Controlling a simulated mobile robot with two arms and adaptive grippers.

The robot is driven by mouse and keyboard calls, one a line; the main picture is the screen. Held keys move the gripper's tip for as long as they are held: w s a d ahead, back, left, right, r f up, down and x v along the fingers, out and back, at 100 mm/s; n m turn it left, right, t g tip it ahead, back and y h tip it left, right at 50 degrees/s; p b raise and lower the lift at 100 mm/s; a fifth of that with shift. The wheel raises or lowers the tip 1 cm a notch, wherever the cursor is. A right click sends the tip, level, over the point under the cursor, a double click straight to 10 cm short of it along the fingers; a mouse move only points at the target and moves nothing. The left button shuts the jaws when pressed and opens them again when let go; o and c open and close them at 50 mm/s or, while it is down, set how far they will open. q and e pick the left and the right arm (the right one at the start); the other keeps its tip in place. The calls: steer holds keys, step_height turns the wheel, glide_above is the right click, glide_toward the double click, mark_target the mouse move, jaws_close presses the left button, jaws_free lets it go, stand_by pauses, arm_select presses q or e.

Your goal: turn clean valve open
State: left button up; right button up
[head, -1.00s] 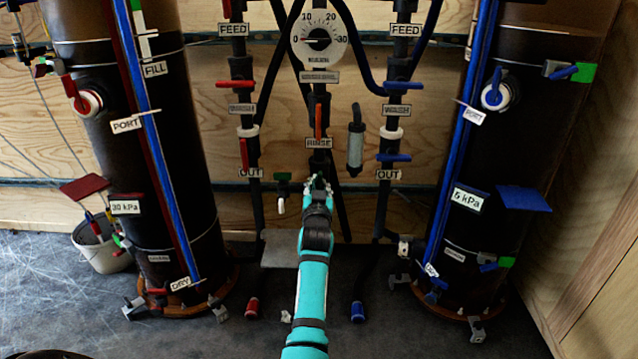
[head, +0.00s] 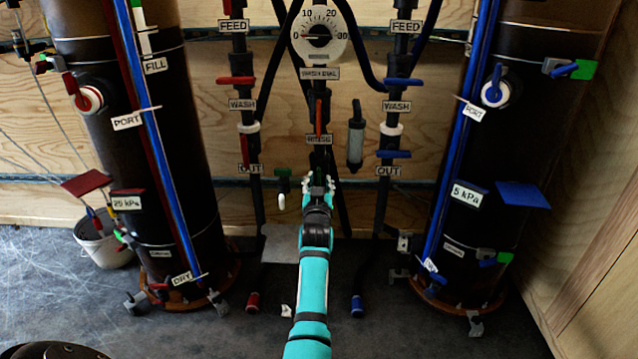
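No label reading "clean" is legible in the head view. A small green-handled valve (head: 283,179) with a white spout stands on the piping at the lower centre, just left of my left gripper. A red-handled valve (head: 319,118) by the RINSE label stands above the gripper, its handle upright. My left gripper (head: 318,183) is at the end of the teal arm, in front of the lower centre pipes. Its fingertips look spread, with dark pipe between them and nothing visibly held. The hand hides the pipe behind it. My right gripper is not in view.
Dark filter tanks stand at left (head: 130,150) and right (head: 490,150), with red and blue handles. A dial gauge (head: 319,35) is above centre. Feed, wash and out valves line both side pipes. A white bucket (head: 105,250) is at left. Floor shows between the tanks.

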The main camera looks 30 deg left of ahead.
arm_select(q)
steer(key=shift+r, duration=0.1)
step_height(320, 180, up, 10)
steer(key=shift+f, duration=0.1)
stand_by(0.5)
stand_by(0.4)
